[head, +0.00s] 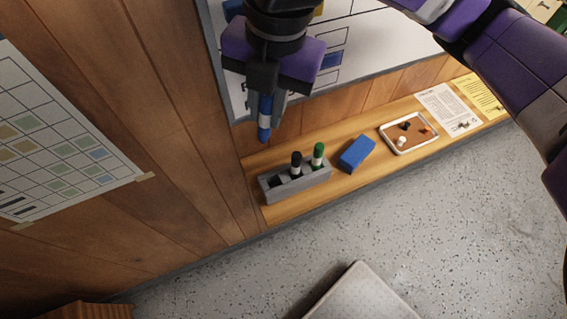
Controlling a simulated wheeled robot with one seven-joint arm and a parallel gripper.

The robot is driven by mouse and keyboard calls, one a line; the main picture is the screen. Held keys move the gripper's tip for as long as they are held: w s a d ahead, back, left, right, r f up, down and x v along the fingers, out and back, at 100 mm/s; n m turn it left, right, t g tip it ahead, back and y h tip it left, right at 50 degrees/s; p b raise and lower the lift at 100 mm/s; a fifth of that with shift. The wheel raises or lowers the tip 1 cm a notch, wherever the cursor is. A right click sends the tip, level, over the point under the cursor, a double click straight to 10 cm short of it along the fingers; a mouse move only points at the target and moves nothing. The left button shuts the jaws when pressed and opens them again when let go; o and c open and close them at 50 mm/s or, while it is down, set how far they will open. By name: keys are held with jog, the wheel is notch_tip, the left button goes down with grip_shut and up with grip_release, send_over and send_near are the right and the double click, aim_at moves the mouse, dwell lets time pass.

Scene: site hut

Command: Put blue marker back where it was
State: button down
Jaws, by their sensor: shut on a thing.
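The blue marker (264,131) hangs roughly upright from my gripper (266,98), with its blue end down and a white band above. My gripper is shut on it, in front of the whiteboard's lower left corner and above the left end of the shelf. A grey marker holder (309,182) stands on the shelf below and to the right of the marker, apart from it. The holder carries a black marker (296,163) and a green marker (318,154), both upright. The holder's left part shows no marker.
The wooden shelf (367,176) also bears a blue eraser (357,153), a small tray (409,133) with pins, and paper sheets (448,109). A whiteboard (375,60) is above it. A wall chart (62,150) hangs at left. The speckled floor (450,220) is mostly clear.

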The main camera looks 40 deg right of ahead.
jog(key=shift+s+m+g+h, duration=0.2)
jog(key=shift+m+g+h, duration=0.15)
jog(key=shift+g, duration=0.25)
jog(key=shift+d+f, duration=0.15)
jog(key=shift+f, duration=0.15)
notch_tip(320, 180, down, 19)
jog(key=shift+f+p, duration=0.15)
jog(key=shift+p, duration=0.35)
jog(key=shift+f, duration=0.1)
jog(key=c, duration=1.3)
grip_release()
notch_tip(320, 180, up, 12)
jog(key=b, duration=0.1)
